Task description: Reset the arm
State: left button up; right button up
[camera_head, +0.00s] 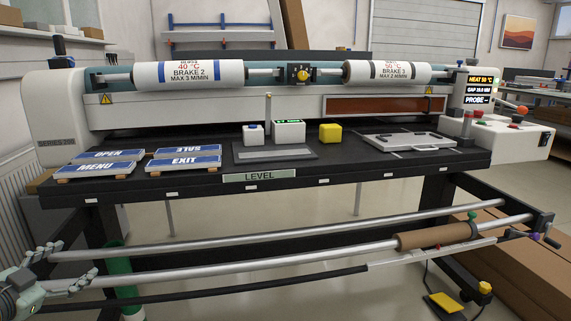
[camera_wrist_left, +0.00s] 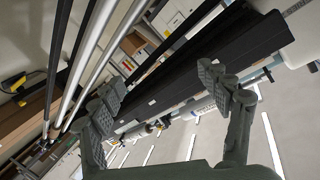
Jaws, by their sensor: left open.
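My left gripper (camera_head: 78,258) is at the lower left of the head view, in front of the machine and near the left ends of the metal roller bars (camera_head: 240,262). Its two fingers are spread apart with nothing between them. In the left wrist view the open fingers (camera_wrist_left: 160,86) frame the black edge of the machine bed (camera_wrist_left: 185,75), which lies beyond them. My right gripper does not show in either view.
The laminator bed carries sign boards (camera_head: 110,168), small blocks (camera_head: 330,133) and a grey tray (camera_head: 410,140). A brown roll (camera_head: 432,236) sits on the front bar. A green tube (camera_head: 119,265) stands close beside the left gripper. A yellow pedal (camera_head: 444,302) lies on the floor.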

pick_arm(q)
jog(key=s+d+f+n+g+y, duration=0.25)
jog(key=s+f, duration=0.45)
jog(key=f, duration=0.4)
jog(key=s+d+f+n+g+y, duration=0.2)
jog(key=s+f+n+g+y, duration=0.15)
jog(key=s+f, duration=0.55)
jog(key=s+d+f+g+h, duration=0.1)
jog(key=s+d+f+g, duration=0.2)
jog(key=s+d+f, duration=0.2)
jog(key=s+d+f+g+h, duration=0.2)
jog(key=s+d+f, duration=0.4)
jog(key=d, duration=0.5)
jog(key=shift+d+g+p, duration=0.2)
jog(key=shift+g+p, duration=0.15)
jog(key=shift+g, duration=0.35)
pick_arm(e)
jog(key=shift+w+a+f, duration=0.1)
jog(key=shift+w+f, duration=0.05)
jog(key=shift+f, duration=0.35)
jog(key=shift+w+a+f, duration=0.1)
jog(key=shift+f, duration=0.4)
